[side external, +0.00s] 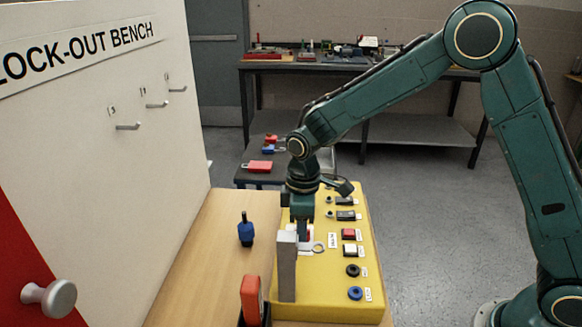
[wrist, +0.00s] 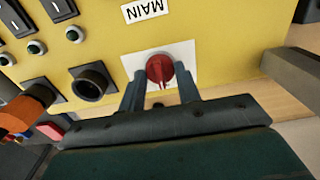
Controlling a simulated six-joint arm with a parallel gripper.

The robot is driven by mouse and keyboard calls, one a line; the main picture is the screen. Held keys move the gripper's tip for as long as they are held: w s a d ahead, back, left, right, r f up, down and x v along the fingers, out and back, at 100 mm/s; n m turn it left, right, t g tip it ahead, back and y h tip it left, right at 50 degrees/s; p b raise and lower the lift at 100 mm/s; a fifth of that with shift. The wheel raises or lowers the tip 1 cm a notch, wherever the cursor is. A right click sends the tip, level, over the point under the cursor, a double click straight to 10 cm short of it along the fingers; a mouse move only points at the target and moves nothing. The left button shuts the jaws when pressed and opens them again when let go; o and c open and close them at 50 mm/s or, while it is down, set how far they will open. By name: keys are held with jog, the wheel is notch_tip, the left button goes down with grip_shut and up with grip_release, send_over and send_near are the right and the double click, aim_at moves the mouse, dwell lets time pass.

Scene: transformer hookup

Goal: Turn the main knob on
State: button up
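The main knob (wrist: 160,70) is a round red knob on a white square plate (wrist: 203,52) on the yellow panel. Its raised ridge runs roughly up and down in the wrist view. The "MAIN" label (wrist: 145,10) shows upside down beyond it. My gripper (wrist: 160,80) is open, with one finger on each side of the knob and small gaps showing; contact is unclear. In the side view my gripper (side external: 303,232) points down over the yellow panel (side external: 325,292), and the knob is mostly hidden behind the fingers and a grey post.
The grey post (side external: 287,265) stands close beside my gripper. Switches and buttons, including a red button (side external: 348,234), line the panel's right side. A blue-bodied item (side external: 246,230) and a red item (side external: 251,298) stand on the wooden bench (side external: 205,260). A black round fitting (wrist: 90,80) lies near the knob.

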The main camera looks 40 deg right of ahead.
jog(key=shift+c, duration=1)
jog(key=shift+m, duration=0.4)
jog(key=m, duration=1.7)
